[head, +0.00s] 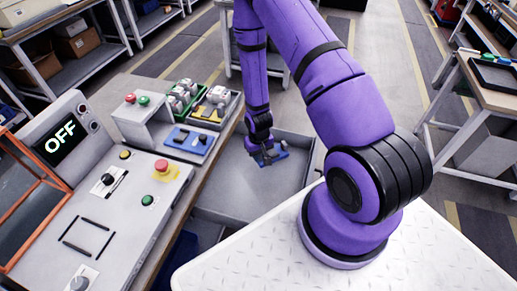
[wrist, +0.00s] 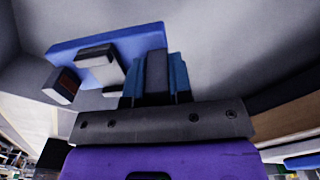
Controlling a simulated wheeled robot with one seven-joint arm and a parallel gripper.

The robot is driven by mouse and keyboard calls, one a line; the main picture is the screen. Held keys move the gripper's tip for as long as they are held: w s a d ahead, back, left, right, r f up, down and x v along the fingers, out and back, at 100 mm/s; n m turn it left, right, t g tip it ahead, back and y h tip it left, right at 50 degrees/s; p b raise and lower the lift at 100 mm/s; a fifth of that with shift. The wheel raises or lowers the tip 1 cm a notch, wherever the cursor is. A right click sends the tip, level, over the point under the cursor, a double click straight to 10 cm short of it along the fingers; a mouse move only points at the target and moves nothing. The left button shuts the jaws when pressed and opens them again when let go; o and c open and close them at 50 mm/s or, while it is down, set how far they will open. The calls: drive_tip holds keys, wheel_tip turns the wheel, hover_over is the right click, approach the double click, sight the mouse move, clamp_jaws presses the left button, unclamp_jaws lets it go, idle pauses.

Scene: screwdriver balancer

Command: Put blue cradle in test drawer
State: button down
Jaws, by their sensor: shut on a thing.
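My gripper (head: 266,155) is shut on a blue cradle (head: 280,152) at the end of my purple arm. The cradle is a flat blue plate with grey and dark blocks on it. In the wrist view it (wrist: 140,40) sits tilted at my fingertips (wrist: 155,58). The open grey test drawer (head: 235,185) lies below and around it, with bare grey floor and walls. The cradle is over or inside the drawer. I cannot tell whether it touches the drawer floor.
The control panel (head: 120,190), reading OFF, stands at left. The drawer's front floor is clear.

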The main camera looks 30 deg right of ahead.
drive_tip(key=shift+f, duration=2.5)
drive_tip(key=c, duration=0.9)
unclamp_jaws()
drive_tip(key=shift+c, duration=0.2)
drive_tip(key=shift+r, duration=0.1)
wheel_tip(320, 180, up, 11)
drive_tip(key=shift+f, duration=0.2)
